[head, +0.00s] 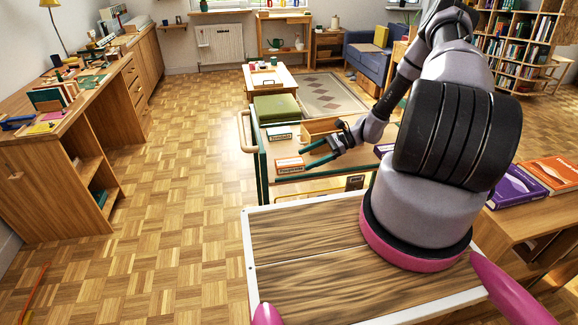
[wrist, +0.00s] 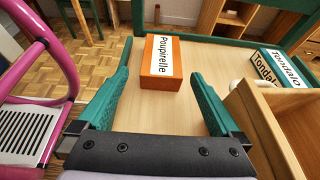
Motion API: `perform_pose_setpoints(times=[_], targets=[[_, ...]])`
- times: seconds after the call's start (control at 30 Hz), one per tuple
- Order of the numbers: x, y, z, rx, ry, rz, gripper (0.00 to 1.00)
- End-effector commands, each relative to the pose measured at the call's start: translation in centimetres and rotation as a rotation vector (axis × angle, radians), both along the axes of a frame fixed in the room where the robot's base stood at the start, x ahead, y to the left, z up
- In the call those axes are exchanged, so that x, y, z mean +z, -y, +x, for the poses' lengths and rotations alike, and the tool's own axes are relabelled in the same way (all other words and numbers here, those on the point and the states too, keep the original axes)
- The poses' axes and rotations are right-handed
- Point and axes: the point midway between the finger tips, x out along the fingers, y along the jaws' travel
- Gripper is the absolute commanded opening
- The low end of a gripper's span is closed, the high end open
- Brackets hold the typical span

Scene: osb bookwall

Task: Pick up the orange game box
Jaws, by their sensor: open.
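The orange game box (head: 289,165), with a white label reading "Poupirelle", lies on the top of the green-edged wooden trolley (head: 264,193), near its edge. In the wrist view the orange game box (wrist: 157,76) lies ahead, between the forward ends of the fingers. My gripper (head: 305,159) is open and empty, its two teal fingers pointing at the box in the head view. In the wrist view my gripper (wrist: 161,57) has one finger on each side of the box's line. I cannot tell whether a fingertip touches it.
A teal box labelled "Tondalo" (wrist: 284,67) and a wooden tray (head: 316,124) are close by on the trolley. A green case (head: 276,108) is farther back. Purple (head: 515,184) and orange (head: 553,172) boxes lie on a table at right. The floor left is mostly clear.

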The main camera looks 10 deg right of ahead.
Motion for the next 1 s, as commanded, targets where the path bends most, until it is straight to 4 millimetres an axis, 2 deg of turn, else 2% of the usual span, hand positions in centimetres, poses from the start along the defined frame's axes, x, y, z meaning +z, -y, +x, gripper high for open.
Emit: perform_pose_setpoints(times=[0.17, 0.43, 0.73, 0.77, 0.9, 1.0], targets=[[-0.4, -1.3, 0.0, 0.002, -0.001, 0.000, 1.00], [-1.3, -5.0, 0.2, 0.001, 0.000, 0.001, 1.00], [-1.5, -5.6, 0.3, 0.000, 0.001, -0.001, 1.00], [-1.5, -5.6, 0.3, 0.000, 0.001, -0.001, 0.96], [-1.5, -5.6, 0.3, 0.000, 0.001, -0.001, 0.43], [-1.5, -5.6, 0.3, 0.000, 0.001, -0.001, 0.08]])
